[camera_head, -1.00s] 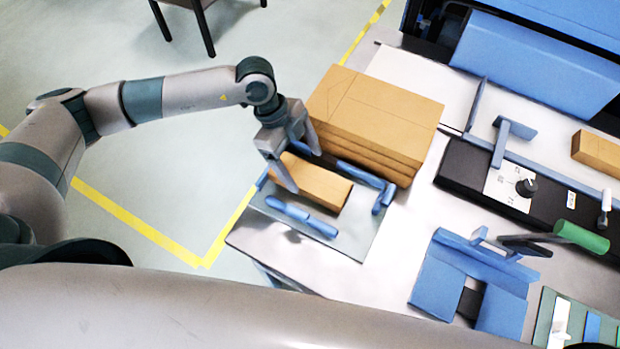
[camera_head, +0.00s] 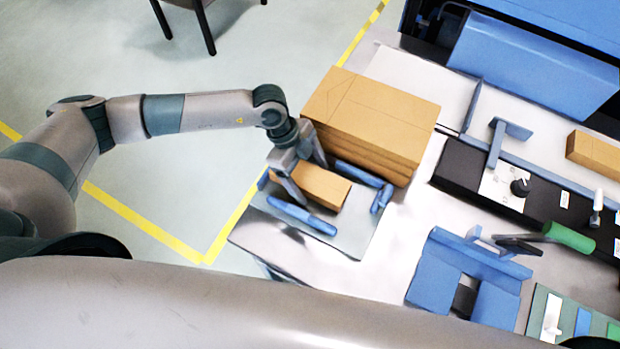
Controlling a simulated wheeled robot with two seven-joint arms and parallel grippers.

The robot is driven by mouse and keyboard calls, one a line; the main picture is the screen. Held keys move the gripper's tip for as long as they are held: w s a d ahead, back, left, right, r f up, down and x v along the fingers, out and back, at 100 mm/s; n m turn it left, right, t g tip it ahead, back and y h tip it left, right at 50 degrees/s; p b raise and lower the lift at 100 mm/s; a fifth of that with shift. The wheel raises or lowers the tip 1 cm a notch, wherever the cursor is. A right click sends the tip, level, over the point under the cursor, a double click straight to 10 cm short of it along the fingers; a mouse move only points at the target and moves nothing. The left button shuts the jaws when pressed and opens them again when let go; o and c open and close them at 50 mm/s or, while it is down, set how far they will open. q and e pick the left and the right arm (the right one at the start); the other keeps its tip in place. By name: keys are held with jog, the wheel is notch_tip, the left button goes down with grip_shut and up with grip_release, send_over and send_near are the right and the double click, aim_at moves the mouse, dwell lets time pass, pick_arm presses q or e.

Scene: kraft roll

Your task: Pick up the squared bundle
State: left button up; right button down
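The squared bundle, a small brown block (camera_head: 325,187), lies on a grey plate (camera_head: 352,240) between blue guide bars (camera_head: 301,215). My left gripper (camera_head: 308,184) points down over the bundle's left end. Its fingers are spread, one at the near side and one at the far side of the bundle. They look low, close to the bundle's sides. I cannot tell whether they touch it. The palm hides part of the bundle's far left end. My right gripper is not in view.
A large stack of brown sheets (camera_head: 370,115) stands just behind the bundle. To the right are a blue fixture (camera_head: 465,275), a green-handled lever (camera_head: 570,237), a black panel with a knob (camera_head: 520,187) and another brown block (camera_head: 594,152). A blue machine (camera_head: 535,65) stands at the back.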

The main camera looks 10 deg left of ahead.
aim_at(310, 177)
pick_arm(q)
jog(key=c, duration=1.2)
jog(key=shift+r, duration=0.55)
notch_tip(310, 177, up, 8)
jog(key=b, duration=0.3)
jog(key=shift+r, duration=0.45)
